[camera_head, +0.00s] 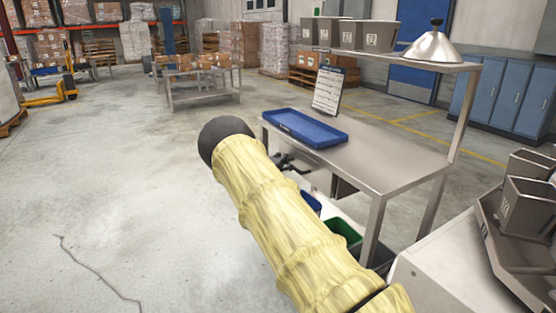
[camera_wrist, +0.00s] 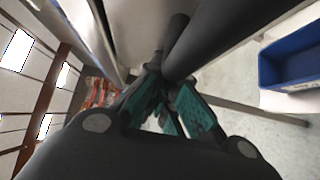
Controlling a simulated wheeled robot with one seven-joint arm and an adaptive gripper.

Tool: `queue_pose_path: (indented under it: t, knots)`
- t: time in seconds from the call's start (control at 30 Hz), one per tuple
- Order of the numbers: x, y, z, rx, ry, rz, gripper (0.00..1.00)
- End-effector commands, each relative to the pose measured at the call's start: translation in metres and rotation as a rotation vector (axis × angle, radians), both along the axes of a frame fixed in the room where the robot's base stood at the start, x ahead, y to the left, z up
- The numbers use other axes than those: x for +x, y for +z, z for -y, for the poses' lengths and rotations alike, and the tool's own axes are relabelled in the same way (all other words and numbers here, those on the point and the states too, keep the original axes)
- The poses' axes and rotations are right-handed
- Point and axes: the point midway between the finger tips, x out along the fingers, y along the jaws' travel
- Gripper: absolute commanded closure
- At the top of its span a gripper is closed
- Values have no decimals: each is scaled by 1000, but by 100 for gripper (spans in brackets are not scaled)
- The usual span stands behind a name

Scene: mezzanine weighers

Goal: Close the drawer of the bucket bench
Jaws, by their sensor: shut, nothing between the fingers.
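The bucket bench (camera_head: 385,165) is a steel table at the right of the head view, with grey buckets (camera_head: 378,36) on its raised shelf. My gripper (camera_head: 288,164) is at the bench's near left edge, just below the top, partly hidden by my yellow-sleeved arm. In the wrist view my gripper's teal-padded fingers (camera_wrist: 168,92) are shut and empty, close to a dark bar (camera_wrist: 205,35). I cannot tell whether they touch it. I cannot make out the drawer clearly; my arm hides much of the space under the top.
A blue tray (camera_head: 306,128) and an upright sheet (camera_head: 328,90) stand on the bench top. A green bin (camera_head: 345,232) is on the floor under it. A weigher with metal buckets (camera_head: 524,208) is at the lower right. The floor at left (camera_head: 110,170) is clear.

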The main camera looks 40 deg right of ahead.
Motion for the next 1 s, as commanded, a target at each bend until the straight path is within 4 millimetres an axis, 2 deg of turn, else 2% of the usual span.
queue_pose_path:
  t: [0.3,0.47,0.73,1.0]
  knots:
    - [-4,3,8,-4,-8,3,100]
    - [-5,4,4,-4,-11,3,100]
    - [-4,3,-32,-3,-12,0,100]
    - [-34,2,-74,-3,-10,-2,100]
